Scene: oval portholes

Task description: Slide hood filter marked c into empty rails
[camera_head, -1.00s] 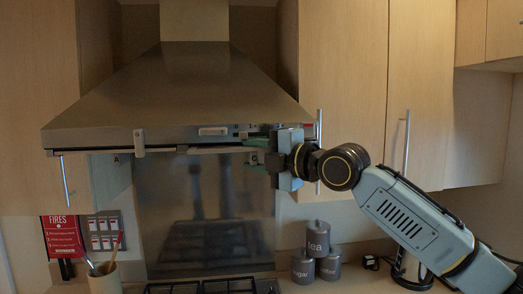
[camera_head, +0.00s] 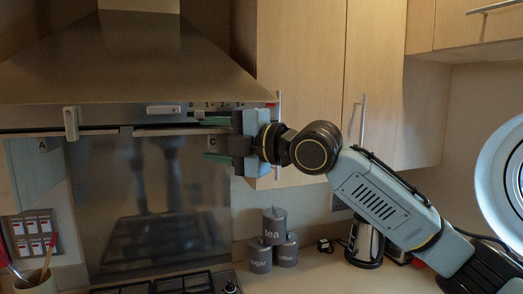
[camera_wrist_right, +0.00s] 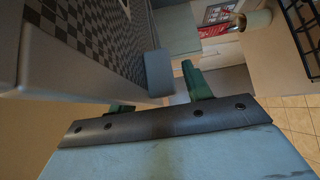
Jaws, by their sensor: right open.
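A small tag marked C (camera_head: 212,142) hangs just below the front edge of the steel hood (camera_head: 130,85). My right gripper (camera_head: 214,144) is at the hood's right front corner, with its green fingers open above and below the tag. In the right wrist view, the open fingers (camera_wrist_right: 160,95) are on either side of a rounded grey-blue block (camera_wrist_right: 158,72). Dark checkered mesh (camera_wrist_right: 70,30) shows beyond them; whether it belongs to filter C is unclear. A tag marked A (camera_head: 42,145) shows under the hood at left. The rails are not clearly seen. My left gripper is out of view.
Wall cabinets (camera_head: 300,80) with long handles stand close right of the hood. Below are the stove (camera_head: 170,286), grey canisters (camera_head: 273,240), a kettle (camera_head: 367,240) and a utensil pot (camera_head: 35,280).

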